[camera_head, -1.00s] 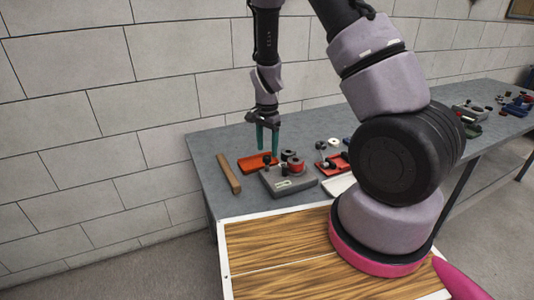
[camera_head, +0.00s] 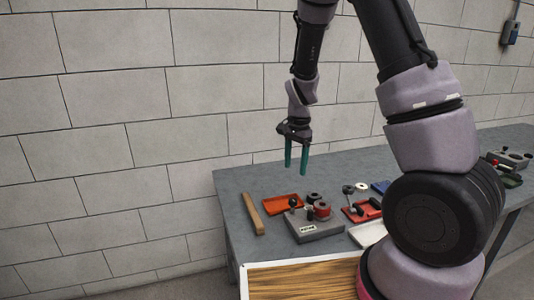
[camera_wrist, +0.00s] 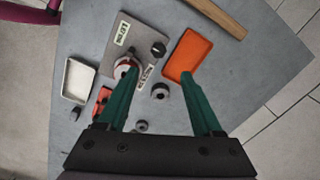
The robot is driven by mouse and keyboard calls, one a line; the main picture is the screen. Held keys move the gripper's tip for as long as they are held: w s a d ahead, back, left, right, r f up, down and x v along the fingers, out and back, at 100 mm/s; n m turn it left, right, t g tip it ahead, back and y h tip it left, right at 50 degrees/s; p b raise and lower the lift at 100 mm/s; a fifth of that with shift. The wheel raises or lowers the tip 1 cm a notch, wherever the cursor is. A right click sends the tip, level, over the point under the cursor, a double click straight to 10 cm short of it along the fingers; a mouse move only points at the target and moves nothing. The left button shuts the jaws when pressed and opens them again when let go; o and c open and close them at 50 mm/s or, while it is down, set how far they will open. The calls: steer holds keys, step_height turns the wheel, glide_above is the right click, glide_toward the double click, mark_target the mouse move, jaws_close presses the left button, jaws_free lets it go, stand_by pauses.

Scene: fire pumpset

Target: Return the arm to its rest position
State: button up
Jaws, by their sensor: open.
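My gripper (camera_head: 296,160) hangs above the grey table with its two green fingers pointing down. In the wrist view its fingers (camera_wrist: 158,100) are spread apart with nothing held between them. Below it in the head view are an orange tray (camera_head: 283,204) and a grey block (camera_head: 318,231) with dark and red round parts on top. The fingers are clear of these things. My arm rises from its base at the right of the head view and bends over to the gripper.
A wooden bar (camera_head: 253,214) lies near the left end of the table (camera_head: 235,183). A red tray (camera_head: 361,211) and a white tray (camera_head: 366,234) lie right of the block. A block wall (camera_head: 130,120) stands behind. The air left of my gripper is clear.

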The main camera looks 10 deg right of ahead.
steer(key=s+d+r+n+t+y, duration=0.2)
steer(key=s+r, duration=0.1)
steer(key=r, duration=0.9)
steer(key=s+d+r+n+t, duration=0.2)
steer(key=s+r, duration=0.6)
steer(key=s+d+r+n+t, duration=0.2)
steer(key=s+r+t, duration=0.1)
steer(key=s+r, duration=0.6)
steer(key=shift+n, duration=0.4)
